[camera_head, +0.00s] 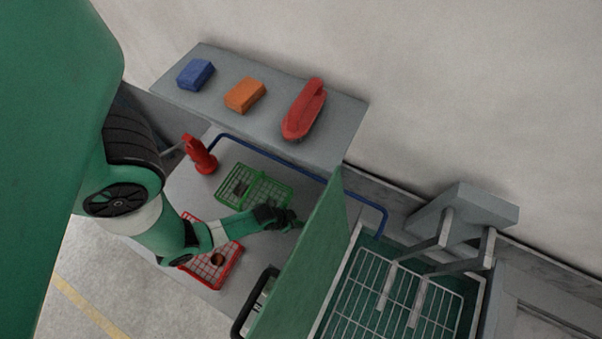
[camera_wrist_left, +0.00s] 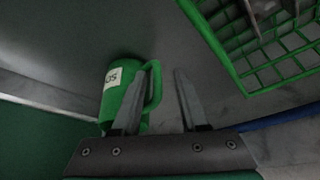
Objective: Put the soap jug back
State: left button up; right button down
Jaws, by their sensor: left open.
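The green soap jug (camera_wrist_left: 118,92) with a white label shows in the left wrist view, left of centre. Its looped handle (camera_wrist_left: 154,86) is on its right side. My left gripper (camera_wrist_left: 163,73) is open, with its fingers close to the jug. The left finger covers part of the jug, and the handle shows in the gap between the fingers. I cannot tell whether they touch. In the head view my left gripper (camera_head: 293,222) is over the grey table, beside the green panel. The jug cannot be made out there. My right gripper is not in view.
A green basket (camera_head: 258,187) and a red basket (camera_head: 229,266) stand on the table, with a red bottle (camera_head: 199,154) behind. The upright green panel (camera_head: 310,265) stands close by my gripper. A shelf (camera_head: 216,108) holds blue and orange blocks and a red brush.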

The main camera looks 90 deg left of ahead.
pick_arm(q)
jog(key=p+v, duration=0.3)
jog(key=v, duration=0.9)
